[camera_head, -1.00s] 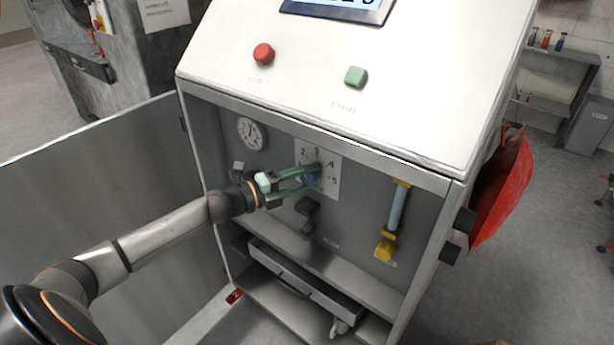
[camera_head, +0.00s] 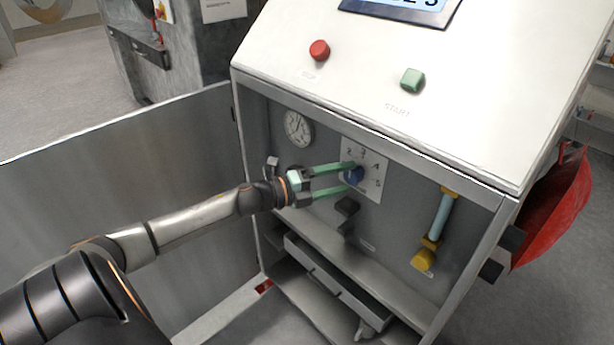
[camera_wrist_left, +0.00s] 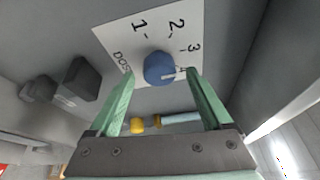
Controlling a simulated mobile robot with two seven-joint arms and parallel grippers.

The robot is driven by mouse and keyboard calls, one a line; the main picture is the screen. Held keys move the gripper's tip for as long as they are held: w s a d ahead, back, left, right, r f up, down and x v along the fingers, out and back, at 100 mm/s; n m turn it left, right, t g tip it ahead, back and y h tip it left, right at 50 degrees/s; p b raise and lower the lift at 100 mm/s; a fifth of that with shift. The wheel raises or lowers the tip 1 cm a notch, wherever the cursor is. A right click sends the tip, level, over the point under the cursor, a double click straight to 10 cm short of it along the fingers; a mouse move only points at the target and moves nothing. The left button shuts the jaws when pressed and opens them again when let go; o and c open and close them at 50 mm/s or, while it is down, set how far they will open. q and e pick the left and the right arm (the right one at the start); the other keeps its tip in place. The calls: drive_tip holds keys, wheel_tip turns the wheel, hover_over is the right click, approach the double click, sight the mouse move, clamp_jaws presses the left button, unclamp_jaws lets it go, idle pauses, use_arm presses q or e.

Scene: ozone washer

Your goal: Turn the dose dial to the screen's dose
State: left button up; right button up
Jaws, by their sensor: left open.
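The blue dose dial (camera_head: 353,175) is on a white numbered plate (camera_head: 374,187) inside the cabinet. It also shows in the left wrist view (camera_wrist_left: 158,68), with a white mark on its face towards the 4, beside the right-hand finger. My left gripper (camera_head: 350,177) is open, its green fingertips on either side of the dial; in the wrist view (camera_wrist_left: 159,76) gaps show between fingers and dial. The screen (camera_head: 405,8) is cut off at the top; its last character looks like 3 or 5, and I cannot tell which. My right gripper is not in view.
Above are a red stop button (camera_head: 319,50) and green START button (camera_head: 412,80). A gauge (camera_head: 298,128), a black knob (camera_head: 346,210) and a yellow-ended tube (camera_head: 441,217) surround the dial plate. A drawer (camera_head: 330,285) sits below. An open metal door (camera_head: 120,170) stands left.

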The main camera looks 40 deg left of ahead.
use_arm(q)
drive_tip(key=p+v, duration=0.1)
drive_tip(key=v, duration=0.8)
drive_tip(key=shift+s, duration=0.4)
drive_tip(key=shift+a+f, duration=0.1)
drive_tip(key=shift+a, duration=0.05)
